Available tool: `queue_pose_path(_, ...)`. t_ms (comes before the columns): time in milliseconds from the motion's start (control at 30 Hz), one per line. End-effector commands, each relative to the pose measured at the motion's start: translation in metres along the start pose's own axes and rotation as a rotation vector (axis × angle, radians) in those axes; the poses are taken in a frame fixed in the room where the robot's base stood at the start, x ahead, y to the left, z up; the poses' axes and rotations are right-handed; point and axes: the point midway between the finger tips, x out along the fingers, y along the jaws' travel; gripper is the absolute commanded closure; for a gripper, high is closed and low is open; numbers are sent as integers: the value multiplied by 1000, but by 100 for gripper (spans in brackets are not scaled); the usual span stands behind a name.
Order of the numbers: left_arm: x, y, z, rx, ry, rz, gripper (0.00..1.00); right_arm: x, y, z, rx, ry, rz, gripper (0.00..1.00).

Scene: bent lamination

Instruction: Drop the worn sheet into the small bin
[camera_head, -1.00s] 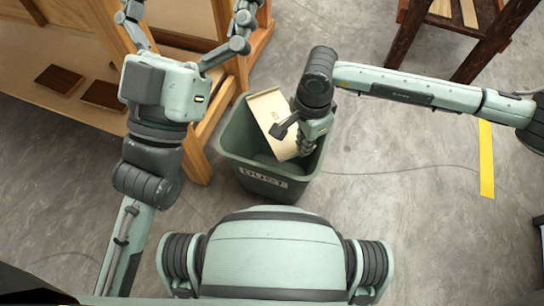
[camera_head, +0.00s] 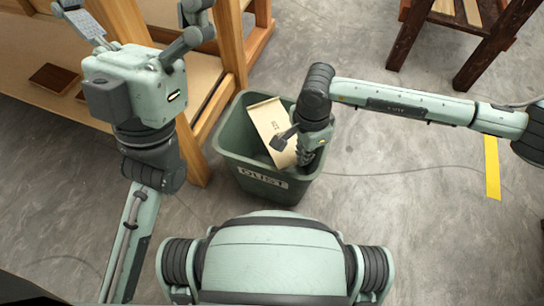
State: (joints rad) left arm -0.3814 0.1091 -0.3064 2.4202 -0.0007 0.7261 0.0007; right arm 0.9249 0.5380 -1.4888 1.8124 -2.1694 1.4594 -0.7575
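The worn sheet (camera_head: 268,122) is a pale tan board with a small dark mark. It is inside the small green bin (camera_head: 262,179), tilted, with its upper end near the bin's back left rim. My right gripper (camera_head: 307,158) points down into the right side of the bin, beside the sheet's right edge. Its fingertips are small and partly hidden, so I cannot tell whether they grip the sheet. My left gripper (camera_head: 136,30) is at the upper left with its fingers spread wide, empty, over the wooden bench.
A wooden bench (camera_head: 185,75) with a lower shelf stands left of and behind the bin. Dark brown tiles (camera_head: 53,78) lie on its shelf. A dark wooden stand (camera_head: 470,35) is at the upper right. Grey floor with a yellow strip (camera_head: 492,168) is clear to the right.

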Motion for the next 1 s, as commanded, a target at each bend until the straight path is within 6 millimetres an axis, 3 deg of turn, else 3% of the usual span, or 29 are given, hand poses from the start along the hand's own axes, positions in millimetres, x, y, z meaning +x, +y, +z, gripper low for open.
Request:
queue_pose_path(67,0,0,0,0,-1,0,0,0,0,0,0,0,0,98)
queue_pose_path(300,0,0,0,0,-2,0,0,0,0,0,0,0,0,71)
queue_pose_path(633,0,0,0,0,-1,0,0,-4,-1,0,0,-1,-1,71)
queue_pose_path(767,0,0,0,0,-1,0,0,-20,-1,0,0,-1,-3,71)
queue_pose_path(1000,0,0,0,0,-2,0,0,-72,-1,0,0,0,-5,71)
